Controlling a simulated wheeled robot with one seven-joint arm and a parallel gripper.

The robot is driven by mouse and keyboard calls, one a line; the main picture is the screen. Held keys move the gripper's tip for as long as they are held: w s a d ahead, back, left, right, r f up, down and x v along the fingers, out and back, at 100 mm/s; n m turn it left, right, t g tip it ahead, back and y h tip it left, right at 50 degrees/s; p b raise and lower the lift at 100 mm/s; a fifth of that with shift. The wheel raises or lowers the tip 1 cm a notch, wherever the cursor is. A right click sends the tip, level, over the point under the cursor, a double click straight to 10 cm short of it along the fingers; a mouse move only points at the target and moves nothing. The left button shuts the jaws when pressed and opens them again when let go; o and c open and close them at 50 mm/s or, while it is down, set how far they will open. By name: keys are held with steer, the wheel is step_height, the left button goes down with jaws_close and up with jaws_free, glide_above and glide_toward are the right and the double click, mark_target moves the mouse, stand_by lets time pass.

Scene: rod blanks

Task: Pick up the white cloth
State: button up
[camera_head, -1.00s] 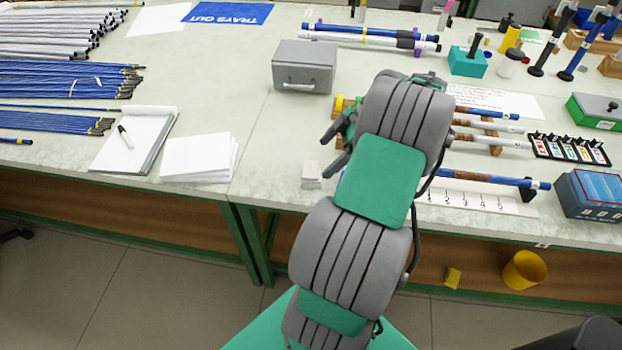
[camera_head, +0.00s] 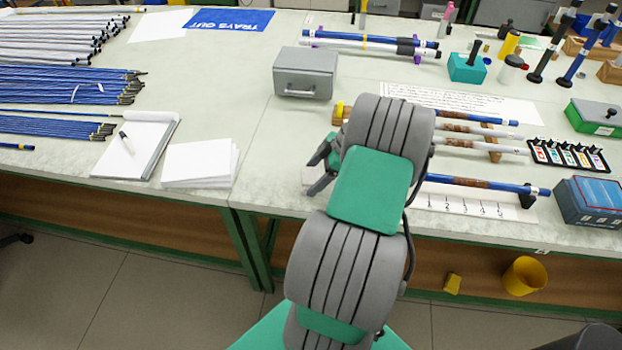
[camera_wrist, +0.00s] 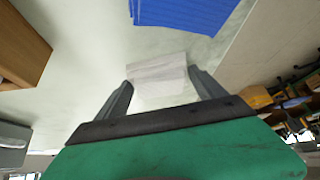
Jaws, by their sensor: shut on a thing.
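The white cloth (camera_wrist: 158,82) shows in the wrist view as a pale, block-like folded piece between the two dark fingers of my gripper (camera_wrist: 160,77). The fingers are shut on its two sides. In the head view my gripper (camera_head: 315,174) is low over the bench near its front edge, and its fingers and my arm hide most of the cloth. I cannot tell whether the cloth still touches the bench.
A grey box (camera_head: 305,74) stands behind my gripper on the bench (camera_head: 255,150). A stack of white sheets (camera_head: 197,162) and a notepad (camera_head: 135,145) lie to the left. Rods (camera_head: 480,187) on supports and a blue-grey box (camera_head: 590,200) are on the right.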

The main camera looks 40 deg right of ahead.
steer(key=c, duration=0.8)
steer(key=shift+o, duration=0.2)
steer(key=shift+r, duration=0.55)
steer(key=s+d+r+p, duration=0.2)
steer(key=s+d+r, duration=0.6)
steer(key=d+r, duration=0.3)
steer(key=shift+d+r+p, duration=0.2)
steer(key=shift+r+p, duration=0.2)
steer(key=shift+r, duration=0.05)
